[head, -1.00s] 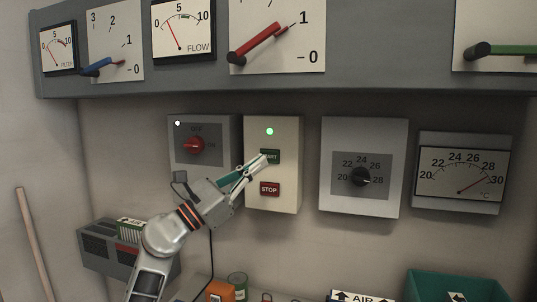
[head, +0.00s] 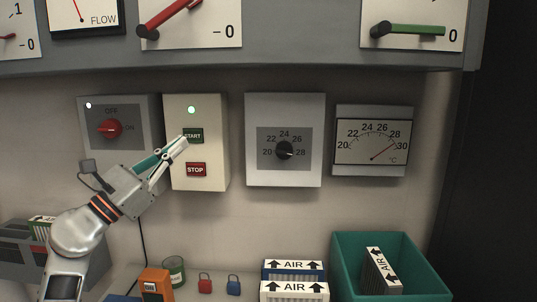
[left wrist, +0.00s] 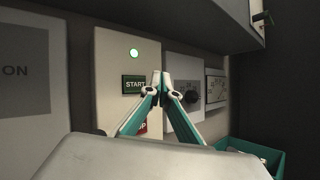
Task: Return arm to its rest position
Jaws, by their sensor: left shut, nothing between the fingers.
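My left gripper (head: 181,141) is shut and empty, its fingertips in front of the cream start/stop box (head: 207,155). In the head view the tips lie just left of and below the green START button (head: 193,135), above the red STOP button (head: 196,169). In the left wrist view the closed fingertips (left wrist: 160,74) show to the right of the START button (left wrist: 134,84), and the fingers partly cover the STOP button. Whether the tips touch the box, I cannot tell. A green lamp (head: 191,110) is lit on the box. My right gripper is not in view.
A grey box with a red switch (head: 110,128) is on the left. A dial box (head: 284,180) and a temperature gauge (head: 372,141) are on the right. Levers hang overhead. Below stand AIR filters (head: 294,269), a green bin (head: 343,268), padlocks and an orange device (head: 155,281).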

